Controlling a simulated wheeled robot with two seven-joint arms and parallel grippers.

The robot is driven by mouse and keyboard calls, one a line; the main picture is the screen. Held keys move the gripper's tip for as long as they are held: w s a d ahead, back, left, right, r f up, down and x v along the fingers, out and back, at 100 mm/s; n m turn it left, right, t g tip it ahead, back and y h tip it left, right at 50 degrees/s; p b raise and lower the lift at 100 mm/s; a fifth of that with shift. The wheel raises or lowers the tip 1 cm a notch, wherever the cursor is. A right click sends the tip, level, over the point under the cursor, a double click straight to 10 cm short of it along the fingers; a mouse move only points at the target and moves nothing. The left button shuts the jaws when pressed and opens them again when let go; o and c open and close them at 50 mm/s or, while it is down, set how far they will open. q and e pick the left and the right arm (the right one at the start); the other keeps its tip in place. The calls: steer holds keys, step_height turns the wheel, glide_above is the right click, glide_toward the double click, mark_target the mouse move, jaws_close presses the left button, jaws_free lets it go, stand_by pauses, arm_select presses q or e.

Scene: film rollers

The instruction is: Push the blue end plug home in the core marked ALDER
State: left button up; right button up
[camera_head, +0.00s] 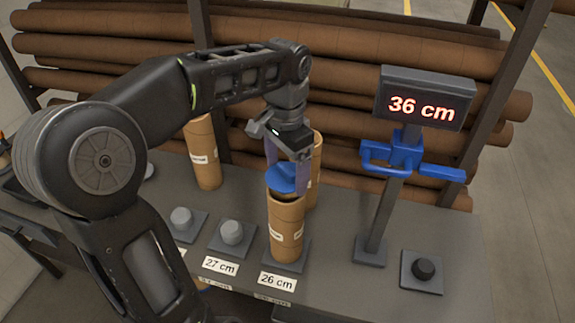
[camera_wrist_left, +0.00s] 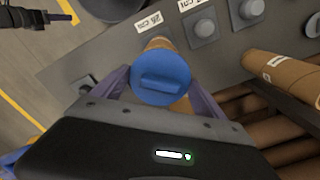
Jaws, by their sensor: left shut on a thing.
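The blue end plug (camera_head: 284,178) is held between the fingers of my left gripper (camera_head: 288,178), which points down. It is a round blue cap with a raised bar across its top, seen face on in the left wrist view (camera_wrist_left: 162,80). A brown cardboard core (camera_head: 286,232) stands upright below it on the plate by the 26 cm label. The plug is at or just above the core's open mouth; I cannot tell if it has entered. The core's own label is too small to read. A dark part that may be my right gripper (camera_wrist_left: 40,18) shows at the wrist view's upper left.
Another core (camera_head: 204,155) stands to the left, and one is partly hidden behind the plugged one. Empty grey posts (camera_head: 231,232) stand left. A blue measuring gauge (camera_head: 405,152) with a 36 cm display (camera_head: 425,105) and a black-knobbed plate (camera_head: 423,270) stand right. Brown rolls are racked behind.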

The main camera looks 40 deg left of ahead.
mark_target(286, 182)
arm_select(q)
steer(key=shift+w+f+b, duration=0.1)
steer(key=shift+f+b, duration=0.25)
steer(key=shift+f, duration=0.4)
steer(key=shift+f+b, duration=0.45)
steer(key=shift+f, duration=0.3)
steer(key=shift+s+f+b, duration=0.2)
steer(key=shift+f+b, duration=0.15)
steer(key=shift+f, duration=0.15)
stand_by(1.3)
steer(key=o, duration=1.2)
steer(key=shift+o, duration=0.3)
steer(key=shift+r, duration=0.1)
steer(key=shift+w+r+p, duration=0.1)
steer(key=shift+r+p, duration=0.95)
steer(key=shift+r, duration=2.4)
